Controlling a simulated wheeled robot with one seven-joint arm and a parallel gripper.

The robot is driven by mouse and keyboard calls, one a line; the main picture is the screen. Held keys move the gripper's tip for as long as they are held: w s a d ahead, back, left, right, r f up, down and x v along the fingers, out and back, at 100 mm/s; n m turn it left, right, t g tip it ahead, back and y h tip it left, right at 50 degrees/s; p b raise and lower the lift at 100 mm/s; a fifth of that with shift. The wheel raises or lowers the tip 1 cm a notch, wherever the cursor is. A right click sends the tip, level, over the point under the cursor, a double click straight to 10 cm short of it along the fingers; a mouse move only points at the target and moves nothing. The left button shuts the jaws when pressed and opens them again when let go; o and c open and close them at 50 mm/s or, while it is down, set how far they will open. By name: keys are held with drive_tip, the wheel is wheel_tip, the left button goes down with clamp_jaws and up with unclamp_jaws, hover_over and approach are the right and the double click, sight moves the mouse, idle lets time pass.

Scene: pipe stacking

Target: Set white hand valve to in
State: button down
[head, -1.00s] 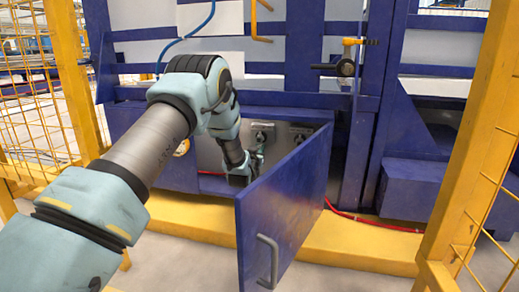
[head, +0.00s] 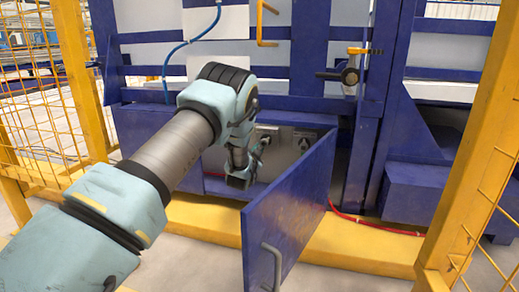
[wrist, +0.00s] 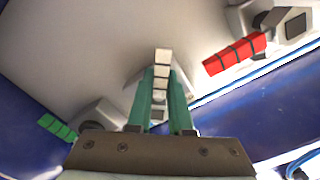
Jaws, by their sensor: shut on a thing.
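The white hand valve (wrist: 162,70) is in the middle of the wrist view, its ribbed light handle pointing up and away from me. My gripper (wrist: 162,95) has its two green fingers closed on either side of this handle. In the head view my gripper (head: 258,156) is inside the open blue cabinet, against the grey panel (head: 284,150). The arm hides part of the panel, and the white handle cannot be made out there.
A red-handled valve (wrist: 234,54) is to the right of my fingers, and a green-handled valve (wrist: 57,127) is at lower left. The open blue cabinet door (head: 290,210) stands close to the right of my arm. Yellow fencing (head: 470,150) flanks both sides.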

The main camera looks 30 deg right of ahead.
idle(0.5)
drive_tip(key=c, duration=0.8)
unclamp_jaws()
drive_tip(key=p+v, duration=0.4)
drive_tip(key=v, duration=0.6)
drive_tip(key=shift+s+a, duration=0.25)
drive_tip(key=shift+a, duration=0.1)
